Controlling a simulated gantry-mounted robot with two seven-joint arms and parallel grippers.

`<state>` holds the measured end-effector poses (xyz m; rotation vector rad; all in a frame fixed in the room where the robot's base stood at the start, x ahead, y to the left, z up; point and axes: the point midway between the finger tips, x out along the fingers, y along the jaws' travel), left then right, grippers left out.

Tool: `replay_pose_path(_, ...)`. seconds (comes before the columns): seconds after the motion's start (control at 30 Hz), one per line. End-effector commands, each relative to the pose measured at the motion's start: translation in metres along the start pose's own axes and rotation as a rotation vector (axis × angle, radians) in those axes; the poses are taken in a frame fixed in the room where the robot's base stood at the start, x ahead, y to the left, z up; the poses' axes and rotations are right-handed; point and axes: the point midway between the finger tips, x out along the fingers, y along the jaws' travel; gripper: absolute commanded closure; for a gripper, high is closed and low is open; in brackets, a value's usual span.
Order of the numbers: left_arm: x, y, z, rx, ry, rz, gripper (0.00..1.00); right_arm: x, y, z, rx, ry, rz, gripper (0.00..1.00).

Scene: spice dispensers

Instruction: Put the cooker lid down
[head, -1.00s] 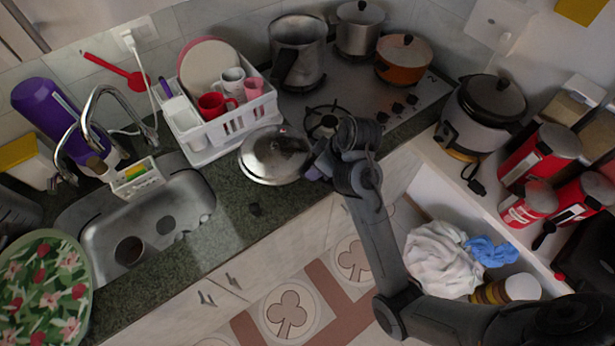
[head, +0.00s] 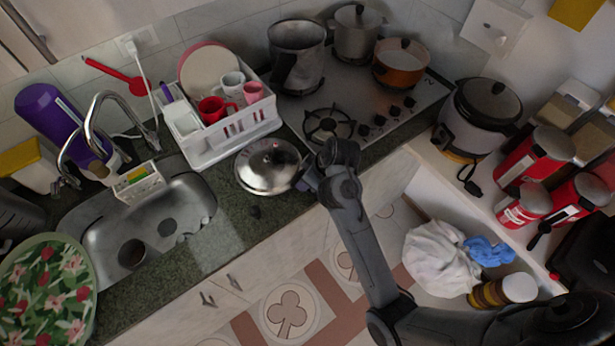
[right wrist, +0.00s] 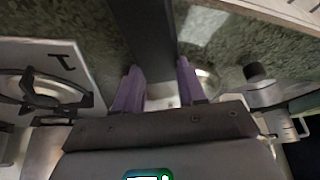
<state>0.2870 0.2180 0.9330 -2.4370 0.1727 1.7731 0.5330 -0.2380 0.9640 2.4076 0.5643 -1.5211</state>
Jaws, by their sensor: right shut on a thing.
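The cooker lid (head: 268,165) is round, shiny silver metal. In the head view it is over the green counter, between the dish rack and the front of the hob. I cannot tell whether it touches the counter or is just above it. My right gripper (head: 304,180) is at the lid's right side, shut on it. In the right wrist view the purple fingers (right wrist: 160,95) flank a dark bar, with a little shiny metal between and beside them. The exact grip point is hidden. My left gripper is not in view.
A white dish rack (head: 228,128) stands close behind the lid. The hob (head: 372,105) with pots is to the right, the sink (head: 150,222) to the left. The lidded cooker (head: 480,118) stands on the right counter. Bare granite (head: 232,222) lies left of the lid.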

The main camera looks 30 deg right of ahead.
Motion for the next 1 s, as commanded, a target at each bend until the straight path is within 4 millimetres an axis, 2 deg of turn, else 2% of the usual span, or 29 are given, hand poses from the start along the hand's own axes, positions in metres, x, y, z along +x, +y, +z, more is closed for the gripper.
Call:
replay_pose_path(0.17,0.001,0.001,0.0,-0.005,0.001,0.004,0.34,0.002,0.0,0.0,-0.001,0.003,0.002,1.0)
replay_pose_path(0.2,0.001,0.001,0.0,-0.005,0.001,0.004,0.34,0.002,0.0,0.001,0.0,0.0,0.0,0.55)
replay_pose_path(0.33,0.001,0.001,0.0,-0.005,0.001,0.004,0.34,0.002,0.0,0.001,0.0,0.0,0.0,0.35)
replay_pose_path(0.77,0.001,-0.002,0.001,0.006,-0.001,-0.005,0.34,-0.004,0.001,0.0,-0.001,0.001,0.002,0.34)
replay_pose_path(1.0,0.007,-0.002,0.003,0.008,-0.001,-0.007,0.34,-0.038,0.002,0.0,-0.001,0.003,0.004,0.34)
